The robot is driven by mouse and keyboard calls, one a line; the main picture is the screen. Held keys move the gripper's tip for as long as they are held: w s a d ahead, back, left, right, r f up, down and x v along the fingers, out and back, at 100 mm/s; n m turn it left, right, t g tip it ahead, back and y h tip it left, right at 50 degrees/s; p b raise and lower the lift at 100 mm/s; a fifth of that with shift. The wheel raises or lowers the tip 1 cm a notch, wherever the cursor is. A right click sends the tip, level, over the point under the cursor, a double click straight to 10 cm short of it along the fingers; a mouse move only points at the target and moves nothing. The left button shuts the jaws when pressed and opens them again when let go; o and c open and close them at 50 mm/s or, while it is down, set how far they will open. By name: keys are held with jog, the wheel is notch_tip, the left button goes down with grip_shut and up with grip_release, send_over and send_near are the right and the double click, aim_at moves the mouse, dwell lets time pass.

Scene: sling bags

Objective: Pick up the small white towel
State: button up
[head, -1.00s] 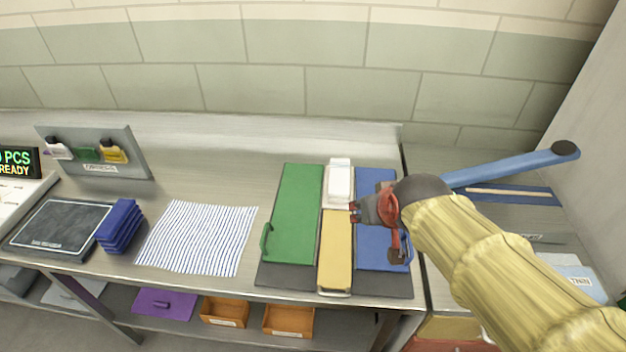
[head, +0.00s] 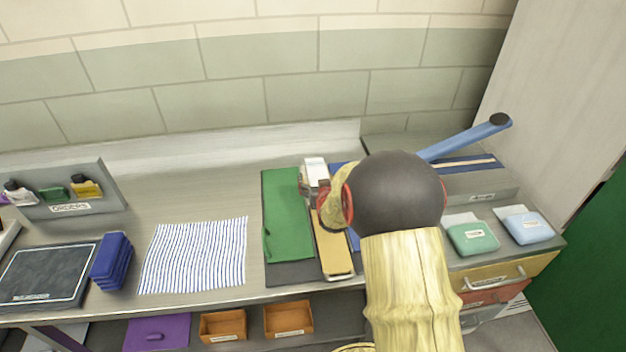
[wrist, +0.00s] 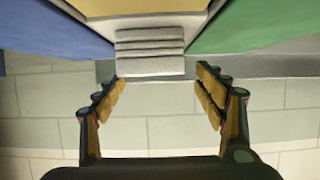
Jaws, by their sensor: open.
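The small white towel (head: 316,171) is a folded white stack between the green panel and the blue panel, behind the yellow panel. In the wrist view the towel (wrist: 150,52) shows as several stacked layers, ahead of and between my fingers. My gripper (head: 311,190) is at the towel's near side in the head view and hides part of it. In the wrist view my gripper (wrist: 160,92) is open and empty, with one finger toward each side of the towel. I cannot tell whether the fingers touch it.
The green panel (head: 285,215) and yellow panel (head: 334,252) lie beside and before the towel; the blue panel is mostly hidden by my arm. A striped cloth (head: 195,255) lies left. A blue bar (head: 465,138) projects at right. Bare bench lies behind the towel.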

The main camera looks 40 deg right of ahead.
aim_at(318, 174)
jog(key=x, duration=0.2)
jog(key=b+x, duration=0.1)
jog(key=x, duration=0.2)
jog(key=shift+d+b, duration=0.3)
jog(key=shift+d, duration=0.05)
jog(key=shift+s, duration=0.1)
jog(key=c, duration=0.3)
jog(key=c, duration=0.9)
jog(key=shift+r, duration=0.1)
jog(key=shift+c, duration=0.4)
jog(key=shift+r, duration=0.1)
